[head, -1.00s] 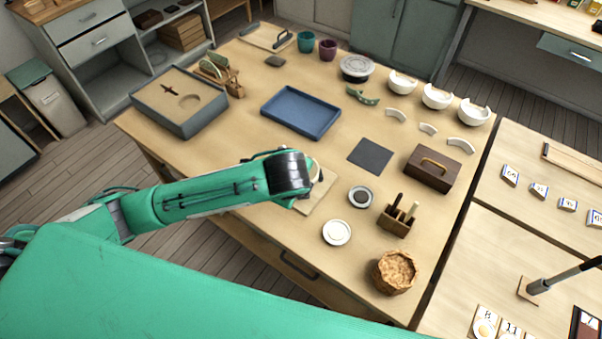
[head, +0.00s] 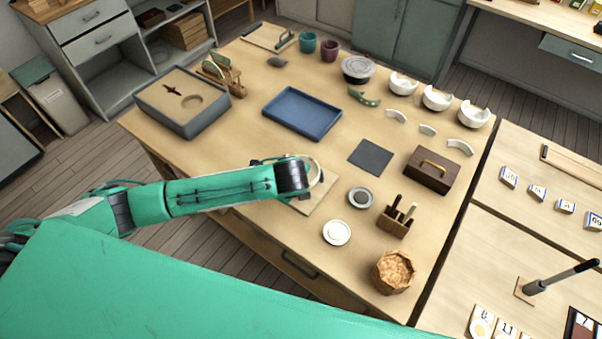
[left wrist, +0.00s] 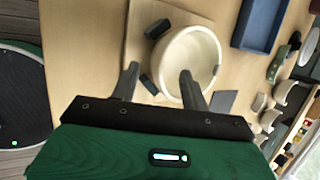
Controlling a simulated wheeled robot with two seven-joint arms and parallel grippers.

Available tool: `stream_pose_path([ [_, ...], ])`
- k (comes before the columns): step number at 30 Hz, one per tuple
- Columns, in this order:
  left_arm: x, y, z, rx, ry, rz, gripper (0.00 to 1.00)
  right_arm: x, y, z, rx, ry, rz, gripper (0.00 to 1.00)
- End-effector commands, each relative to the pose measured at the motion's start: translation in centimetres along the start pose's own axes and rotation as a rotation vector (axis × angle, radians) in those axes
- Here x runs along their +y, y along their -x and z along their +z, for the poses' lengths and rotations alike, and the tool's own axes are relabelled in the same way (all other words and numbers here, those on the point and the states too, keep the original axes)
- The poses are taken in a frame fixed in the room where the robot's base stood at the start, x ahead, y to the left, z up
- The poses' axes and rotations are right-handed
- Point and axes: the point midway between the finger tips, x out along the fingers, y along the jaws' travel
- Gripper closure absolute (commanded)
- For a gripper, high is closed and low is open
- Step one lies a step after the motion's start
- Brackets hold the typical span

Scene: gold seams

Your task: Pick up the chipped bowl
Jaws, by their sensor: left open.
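A cream bowl (left wrist: 188,62) stands on a wooden board (left wrist: 143,18) in the left wrist view, with small dark blocks (left wrist: 150,84) against its side. In the head view the bowl (head: 318,174) is mostly hidden behind my left wrist. Three white bowls with notched rims, the left one (head: 403,84), the middle one (head: 436,98) and the right one (head: 473,114), stand at the back right of the table.
Curved white shards (head: 460,147) lie before the notched bowls. A blue tray (head: 302,111), dark mat (head: 370,157), wooden box with handle (head: 431,170), tool block (head: 396,221), small white dish (head: 337,232) and crumpled brown container (head: 394,271) surround the board. Bare tabletop lies left of the board.

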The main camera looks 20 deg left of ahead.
Motion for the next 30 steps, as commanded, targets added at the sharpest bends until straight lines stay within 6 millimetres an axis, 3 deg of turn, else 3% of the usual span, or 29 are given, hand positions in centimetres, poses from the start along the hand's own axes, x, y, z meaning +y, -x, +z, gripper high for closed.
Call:
stream_pose_path([
  [7,0.1,-3.0,0.1,-0.001,0.001,0.002,0.54,-0.4,1.1,-0.2,0.001,-0.001,-0.004,0.64],
  [17,0.1,-3.5,0.1,0.0,0.0,0.0,0.54,-0.5,1.1,-0.2,0.001,-0.002,-0.006,0.64],
  [24,0.1,-3.5,0.1,0.0,0.0,0.0,1.0,-0.5,1.1,-0.2,0.001,-0.001,-0.005,0.64],
  [30,0.1,-3.5,0.1,0.0,0.001,-0.001,1.0,-0.2,1.1,-0.1,0.0,0.0,-0.002,0.64],
])
